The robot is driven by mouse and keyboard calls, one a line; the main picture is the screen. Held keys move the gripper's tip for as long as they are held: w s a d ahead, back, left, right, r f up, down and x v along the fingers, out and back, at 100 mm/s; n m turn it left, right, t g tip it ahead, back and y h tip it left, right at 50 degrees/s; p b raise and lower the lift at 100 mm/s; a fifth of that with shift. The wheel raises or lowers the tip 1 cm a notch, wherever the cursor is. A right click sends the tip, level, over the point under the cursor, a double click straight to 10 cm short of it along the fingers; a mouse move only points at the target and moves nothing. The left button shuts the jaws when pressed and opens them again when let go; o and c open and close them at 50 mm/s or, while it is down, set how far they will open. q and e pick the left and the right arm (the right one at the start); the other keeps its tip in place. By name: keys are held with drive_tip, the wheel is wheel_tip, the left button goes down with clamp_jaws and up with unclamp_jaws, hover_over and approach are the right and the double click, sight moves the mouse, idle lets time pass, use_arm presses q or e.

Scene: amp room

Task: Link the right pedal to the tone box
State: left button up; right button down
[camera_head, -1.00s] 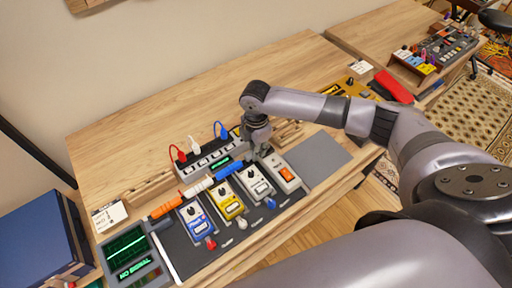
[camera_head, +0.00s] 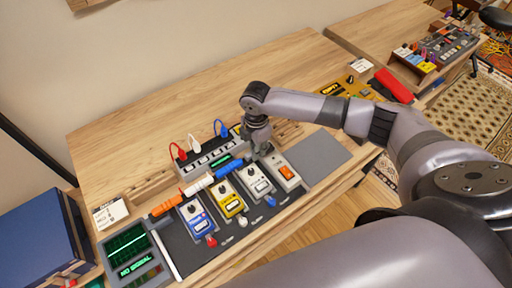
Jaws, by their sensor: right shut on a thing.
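Three pedals stand in a row on a dark mat (camera_head: 180,247): a blue one (camera_head: 196,219), a yellow one (camera_head: 228,199) and a pale grey right pedal (camera_head: 257,184). A pale box with an orange switch (camera_head: 287,173), seemingly the tone box, stands just right of the right pedal. My right gripper (camera_head: 264,151) points down at the back of the right pedal and the tone box. It is shut on a small part that its fingers hide. I cannot tell whether that part touches either one. My left gripper is not in view.
Orange (camera_head: 166,206), white (camera_head: 198,186) and blue (camera_head: 229,168) links lie behind the pedals. A power strip (camera_head: 215,157) with red, white and blue plugs is behind them. A screen (camera_head: 132,255) reads "NO SIGNAL". A grey pad (camera_head: 317,160) at right is clear.

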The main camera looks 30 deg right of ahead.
drive_tip(key=shift+p, duration=0.3)
idle(0.5)
drive_tip(key=c, duration=1.4)
unclamp_jaws()
drive_tip(key=shift+c, duration=0.2)
drive_tip(key=o, duration=0.4)
drive_tip(key=shift+r+p, duration=3.5)
drive_tip(key=shift+p, duration=0.25)
